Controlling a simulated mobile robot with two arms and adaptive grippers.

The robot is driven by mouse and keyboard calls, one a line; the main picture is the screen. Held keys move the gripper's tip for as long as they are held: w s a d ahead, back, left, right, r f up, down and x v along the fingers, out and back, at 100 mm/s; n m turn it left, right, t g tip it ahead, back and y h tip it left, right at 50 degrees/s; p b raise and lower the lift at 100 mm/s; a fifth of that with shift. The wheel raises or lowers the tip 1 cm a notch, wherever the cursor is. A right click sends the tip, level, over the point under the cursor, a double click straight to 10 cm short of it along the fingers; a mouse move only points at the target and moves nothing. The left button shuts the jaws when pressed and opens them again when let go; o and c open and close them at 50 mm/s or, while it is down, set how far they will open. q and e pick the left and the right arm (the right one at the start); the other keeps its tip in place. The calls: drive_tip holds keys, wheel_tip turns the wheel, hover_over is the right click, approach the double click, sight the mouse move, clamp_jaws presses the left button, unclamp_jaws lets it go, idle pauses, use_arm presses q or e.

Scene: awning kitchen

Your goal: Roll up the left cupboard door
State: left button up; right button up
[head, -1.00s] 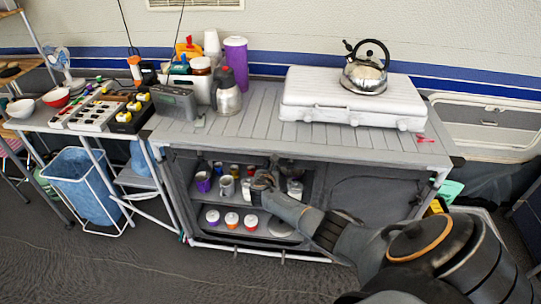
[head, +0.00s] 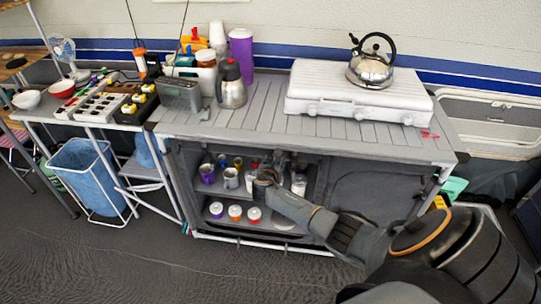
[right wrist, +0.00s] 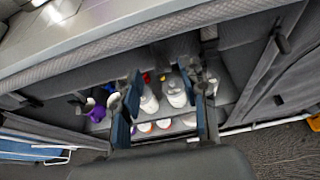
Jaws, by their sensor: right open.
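The left cupboard opening (head: 190,165) is uncovered in the head view, showing shelves with mugs and jars. No door panel hangs across its middle. A dark grey fabric band (right wrist: 100,85) runs along the top of the opening in the right wrist view; I cannot tell whether it is the rolled door. My right gripper (head: 280,162) is at the upper part of the opening, in front of the upper shelf. In the right wrist view the gripper (right wrist: 166,100) has its fingers apart, with nothing clearly held between them. My left gripper is not in view.
The right cupboard door (head: 370,200) is down and closed. A purple mug (head: 207,173) and metal mugs stand on the upper shelf, lidded jars (head: 235,212) below. The countertop (head: 260,120) overhangs the opening. A kettle (head: 370,70) sits on the white stove (head: 350,105).

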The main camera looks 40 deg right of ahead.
drive_tip(key=v, duration=0.9)
drive_tip(key=shift+r, duration=0.2)
drive_tip(key=shift+s, duration=0.1)
drive_tip(key=s+a+f+m+g+y, duration=0.1)
drive_tip(key=s+a+f+m+y, duration=0.15)
drive_tip(key=s+f, duration=0.5)
drive_tip(key=s+a+f+m+g+y, duration=0.2)
drive_tip(key=s+a+f+m, duration=0.15)
drive_tip(key=f, duration=0.75)
drive_tip(key=s+a+f+m+g+y, duration=0.1)
drive_tip(key=s+a+f+m+y, duration=0.15)
drive_tip(key=s+f, duration=0.55)
drive_tip(key=s+a+f+m+g+y, duration=0.1)
drive_tip(key=s+a+f+m, duration=0.3)
drive_tip(key=s, duration=0.6)
drive_tip(key=s+a+f+m+g+y, duration=0.1)
drive_tip(key=s+a+f+m, duration=0.3)
drive_tip(key=s, duration=0.5)
drive_tip(key=s+a+f+m+g+y, duration=0.1)
drive_tip(key=s+a+f+m, duration=0.3)
drive_tip(key=s, duration=0.6)
wheel_tip(320, 180, down, 3)
drive_tip(key=m, duration=0.3)
drive_tip(key=shift+s+a+g, duration=0.35)
drive_tip(key=shift+a+g, duration=0.05)
